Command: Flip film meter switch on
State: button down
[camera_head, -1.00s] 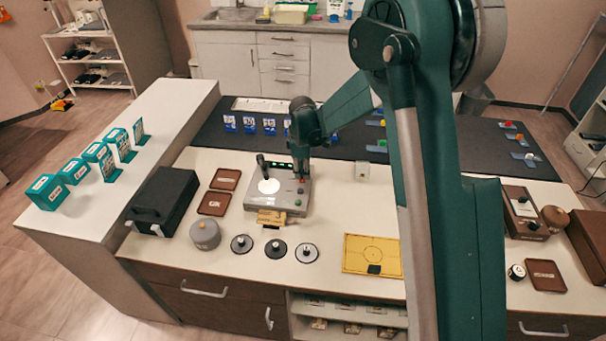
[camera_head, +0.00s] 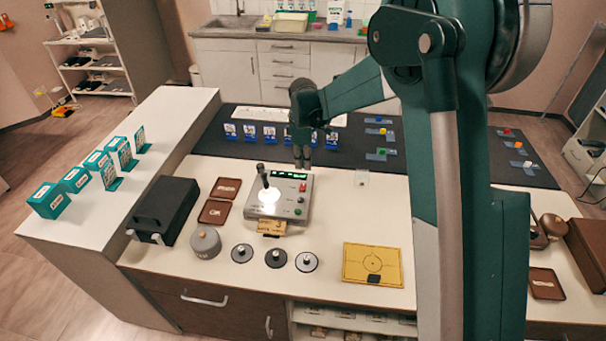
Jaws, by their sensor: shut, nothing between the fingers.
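The film meter (camera_head: 282,213) is a grey box on the white counter, just left of the picture's middle. Its top has a lit green display (camera_head: 289,175), a small red switch (camera_head: 302,187), a green button (camera_head: 298,211) and a bright white round spot (camera_head: 264,198) beside a dark upright arm (camera_head: 264,178). My gripper (camera_head: 301,165) is shut and empty, pointing down at the meter's back edge by the display. I cannot tell whether it touches the meter. The red switch is in clear view, but its position is too small to read.
A black case (camera_head: 163,209), brown trays (camera_head: 215,212), a grey round pot (camera_head: 205,242) and several small discs (camera_head: 276,255) surround the meter. A yellow plate (camera_head: 373,264) lies to the right. Blue-based cards (camera_head: 250,132) stand behind on the dark mat (camera_head: 345,150).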

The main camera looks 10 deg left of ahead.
jog(key=shift+w+r, duration=0.2)
jog(key=shift+r, duration=1.05)
jog(key=shift+w+r, duration=0.2)
jog(key=shift+r, duration=1)
jog(key=shift+d, duration=0.1)
jog(key=s+d+r+m+t+b, duration=0.15)
jog(key=s+d+r+m, duration=0.25)
jog(key=s+d+r, duration=0.5)
jog(key=s+d+r+m+t, duration=0.2)
jog(key=s+d+r+m, duration=0.2)
jog(key=s+d+r, duration=0.5)
jog(key=s+d+f+m+t, duration=0.1)
jog(key=s+d+f+m, duration=0.1)
jog(key=s+d, duration=0.3)
jog(key=s+d+f+m+t+b, duration=0.1)
jog(key=s+d+m, duration=0.3)
jog(key=s, duration=0.6)
jog(key=s+d+f+m+t, duration=0.1)
jog(key=s+d+f+m, duration=0.2)
jog(key=s+d, duration=0.4)
jog(key=shift+s+d+f+m+b, duration=0.15)
jog(key=shift+s+f+m+b, duration=0.15)
jog(key=shift+s+m, duration=0.2)
